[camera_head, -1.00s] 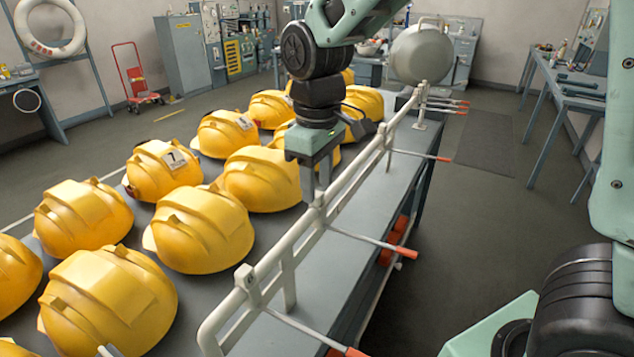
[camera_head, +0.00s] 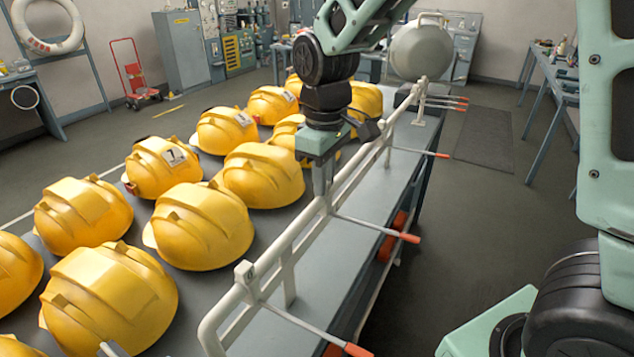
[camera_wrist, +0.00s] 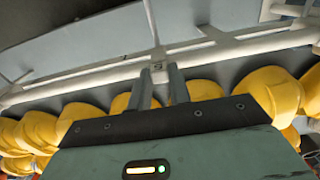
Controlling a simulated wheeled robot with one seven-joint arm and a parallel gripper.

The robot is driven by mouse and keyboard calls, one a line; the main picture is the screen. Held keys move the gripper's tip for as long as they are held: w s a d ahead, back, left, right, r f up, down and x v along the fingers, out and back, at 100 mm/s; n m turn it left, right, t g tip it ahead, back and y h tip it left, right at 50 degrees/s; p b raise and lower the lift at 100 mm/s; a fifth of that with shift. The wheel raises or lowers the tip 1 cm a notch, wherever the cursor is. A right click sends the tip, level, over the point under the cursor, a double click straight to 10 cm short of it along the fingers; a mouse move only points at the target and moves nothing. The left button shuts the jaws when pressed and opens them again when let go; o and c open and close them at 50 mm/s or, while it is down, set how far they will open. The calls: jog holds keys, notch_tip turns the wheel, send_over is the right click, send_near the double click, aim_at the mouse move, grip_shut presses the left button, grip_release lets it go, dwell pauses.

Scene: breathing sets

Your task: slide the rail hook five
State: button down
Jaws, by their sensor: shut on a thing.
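A pale rail (camera_head: 290,238) runs along the edge of the grey bench. It carries several hooks with thin rods and orange tips. My gripper (camera_head: 322,190) reaches down to the rail from above and is shut on the slider of one hook (camera_head: 375,229), whose rod points right over the bench edge. In the wrist view my gripper (camera_wrist: 160,75) has its two fingers at a small slider block (camera_wrist: 158,66) on the rail. The block bears a small mark that I cannot read surely. The fingers hide part of the slider.
Yellow helmets (camera_head: 198,226) stand in rows close to the left of the rail. A nearer hook (camera_head: 315,330) lies toward the camera, another hook (camera_head: 420,152) farther along, and several sit bunched at the far end. A grey round vessel (camera_head: 421,52) stands beyond.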

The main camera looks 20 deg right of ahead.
aim_at(342, 171)
jog(key=w+d, duration=0.1)
jog(key=d, duration=0.1)
jog(key=w+d, duration=0.4)
jog(key=shift+d, duration=0.35)
jog(key=c, duration=1.3)
grip_release()
notch_tip(342, 171, up, 18)
jog(key=shift+f+b, duration=0.25)
jog(key=shift+b, duration=0.95)
